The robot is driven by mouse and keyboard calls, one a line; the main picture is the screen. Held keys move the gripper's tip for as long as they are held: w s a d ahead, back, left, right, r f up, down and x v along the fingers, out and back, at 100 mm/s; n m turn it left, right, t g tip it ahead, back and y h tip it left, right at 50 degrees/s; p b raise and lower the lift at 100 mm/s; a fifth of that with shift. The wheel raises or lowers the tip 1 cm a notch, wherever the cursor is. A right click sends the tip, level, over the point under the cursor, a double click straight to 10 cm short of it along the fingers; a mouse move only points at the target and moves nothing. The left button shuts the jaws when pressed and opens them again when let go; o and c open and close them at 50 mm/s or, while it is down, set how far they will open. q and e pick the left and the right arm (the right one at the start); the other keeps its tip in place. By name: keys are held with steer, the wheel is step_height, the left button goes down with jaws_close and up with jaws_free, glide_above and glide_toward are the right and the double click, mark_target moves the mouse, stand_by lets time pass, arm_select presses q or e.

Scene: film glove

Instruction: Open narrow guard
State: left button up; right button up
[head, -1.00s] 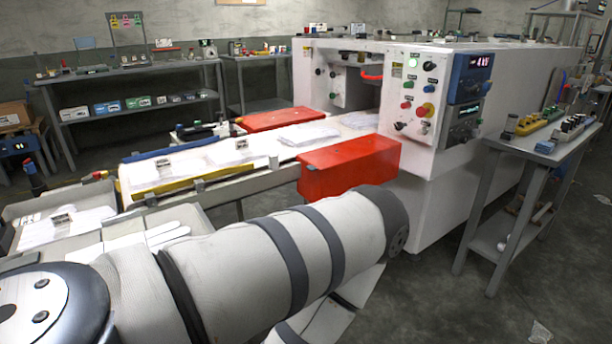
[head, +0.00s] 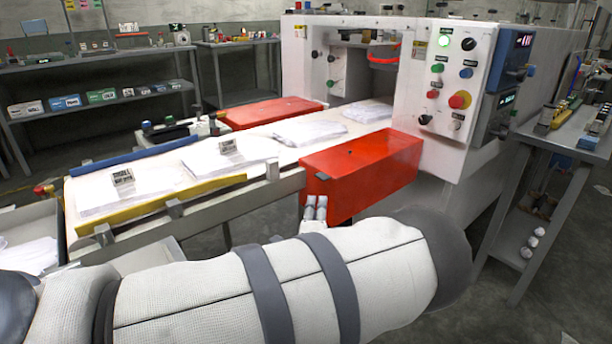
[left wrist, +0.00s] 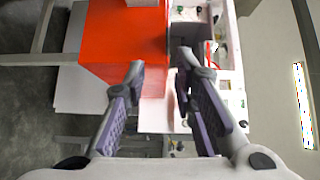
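A red box-shaped guard (head: 362,172) sits on the near side of the conveyor, against the white machine. A second red guard (head: 270,112) lies on the far side. I cannot tell which is the narrow one. Both look lowered. My left gripper (head: 315,205) is at the lower left edge of the near guard, mostly hidden behind my arm. In the left wrist view my left gripper (left wrist: 160,68) is open and empty, with its fingers apart and the red guard (left wrist: 118,40) just beyond them. Whether it touches cannot be told. My right gripper is not in view.
The conveyor (head: 300,128) carries stacks of white film and small labelled blocks. A control panel (head: 452,85) with buttons is on the machine front. A side table (head: 565,140) stands at right. Floor is clear at lower right.

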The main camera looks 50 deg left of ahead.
mark_target(322, 180)
arm_select(q)
steer(key=b+x, duration=0.1)
steer(key=x, duration=0.3)
steer(key=b+x, duration=0.2)
steer(key=x, duration=0.2)
steer(key=b+x, duration=0.1)
steer(key=x, duration=0.2)
steer(key=shift+w+a+r+b, duration=0.1)
steer(key=shift+w+r+b, duration=0.25)
steer(key=shift+w+r, duration=0.1)
steer(key=shift+w+a+r, duration=0.2)
steer(key=shift+w+r, duration=0.05)
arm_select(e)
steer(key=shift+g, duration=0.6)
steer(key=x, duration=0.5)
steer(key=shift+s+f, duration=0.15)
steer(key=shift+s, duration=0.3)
arm_select(q)
steer(key=shift+c, duration=0.2)
jaws_close()
